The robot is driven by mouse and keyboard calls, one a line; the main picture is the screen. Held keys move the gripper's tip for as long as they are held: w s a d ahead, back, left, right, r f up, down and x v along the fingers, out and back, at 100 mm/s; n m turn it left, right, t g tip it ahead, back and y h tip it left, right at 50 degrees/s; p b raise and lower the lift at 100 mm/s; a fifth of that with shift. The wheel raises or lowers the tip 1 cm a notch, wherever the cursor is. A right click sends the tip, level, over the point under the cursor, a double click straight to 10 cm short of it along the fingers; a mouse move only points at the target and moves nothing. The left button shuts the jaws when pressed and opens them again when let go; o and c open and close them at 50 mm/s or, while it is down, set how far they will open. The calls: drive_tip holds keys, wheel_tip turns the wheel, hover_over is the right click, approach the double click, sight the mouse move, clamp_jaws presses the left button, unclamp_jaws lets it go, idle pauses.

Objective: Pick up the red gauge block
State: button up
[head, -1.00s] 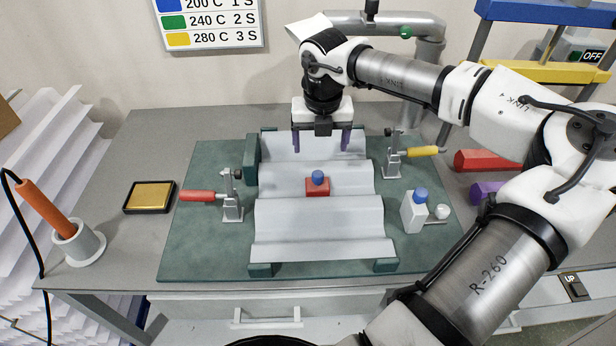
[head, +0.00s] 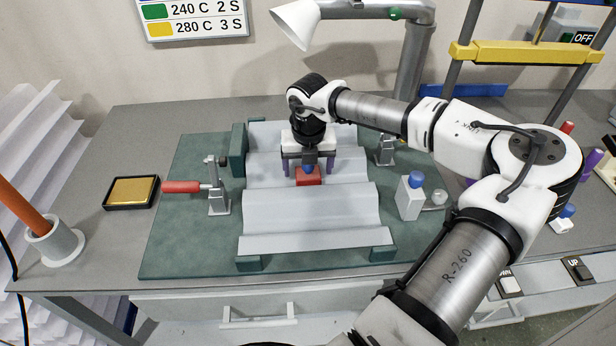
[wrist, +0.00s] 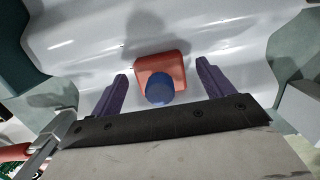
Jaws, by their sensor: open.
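The red gauge block (head: 308,177) has a blue knob on top and rests in a valley of the white corrugated sheet (head: 310,210). My gripper (head: 308,168) is open with its purple fingers down near the block; my gripper hides part of it in the head view. In the wrist view the block (wrist: 163,72) and its blue knob (wrist: 159,88) lie between the two finger lines, slightly ahead of the fingertips (wrist: 160,72). A gap shows on each side of the block. I cannot tell how high the fingertips are above the sheet.
A red-handled clamp (head: 214,190) stands left of the sheet, and another clamp (head: 385,152) stands behind right. A white block with a blue knob (head: 410,198) is at right. A yellow pad (head: 132,192) lies at left. A lamp (head: 296,24) hangs behind.

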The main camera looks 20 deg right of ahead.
drive_tip(key=c, duration=1.2)
